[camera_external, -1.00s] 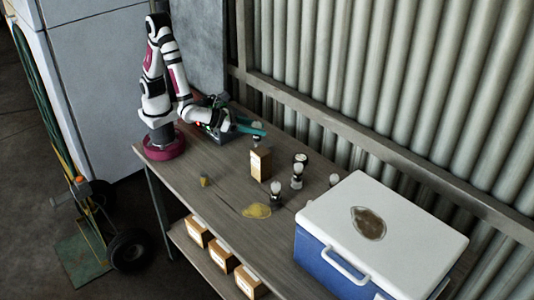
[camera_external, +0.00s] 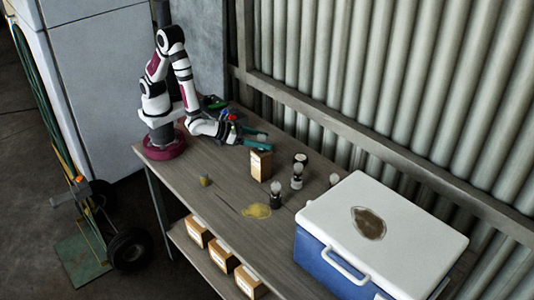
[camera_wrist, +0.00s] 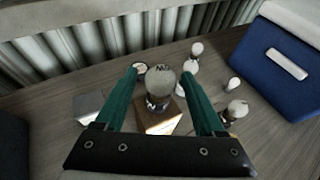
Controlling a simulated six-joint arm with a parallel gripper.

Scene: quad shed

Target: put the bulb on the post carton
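A clear bulb with a dark base (camera_wrist: 160,88) is upright between my fingers in the wrist view. It overlaps the far part of the post carton's top (camera_wrist: 160,122), and I cannot tell whether it touches it. The brown carton (camera_external: 261,166) stands on the bench in the external view. My gripper (camera_external: 264,141) is above the carton, at its back side. In the wrist view the teal fingers of my gripper (camera_wrist: 160,74) are apart, with gaps visible on both sides of the bulb.
Several other bulbs stand nearby, two on dark bases (camera_external: 297,175) (camera_external: 275,194) and one farther right (camera_external: 333,180). A blue cooler with white lid (camera_external: 420,225) fills the bench's right end. The corrugated wall (camera_external: 350,70) bounds the back.

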